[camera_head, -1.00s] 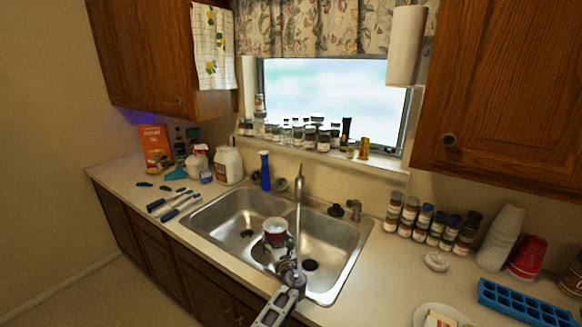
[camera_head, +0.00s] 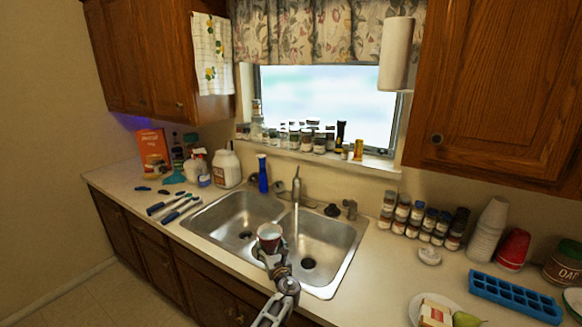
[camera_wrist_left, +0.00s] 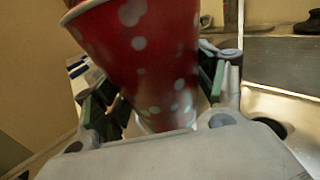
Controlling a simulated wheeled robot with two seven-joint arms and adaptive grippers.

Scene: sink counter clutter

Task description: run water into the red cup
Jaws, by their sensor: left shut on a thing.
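The red cup (camera_head: 269,241) has white dots and a pale rim, seen up close in the left wrist view (camera_wrist_left: 145,55). My left gripper (camera_head: 273,259) is shut around it, with fingers on both sides (camera_wrist_left: 150,105). The cup is over the front of the sink, near the divider, its mouth facing up. The faucet (camera_head: 296,190) stands behind the sink. A thin pale stream hangs from its spout into the right basin, right of the cup and apart from it. The faucet handle (camera_head: 350,207) is to its right. The cup's contents are unclear. My right gripper is out of view.
The double sink (camera_head: 335,270) is otherwise clear. A blue bottle (camera_head: 263,176) stands behind the left basin. Blue-handled tools (camera_head: 177,212) lie left of the sink.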

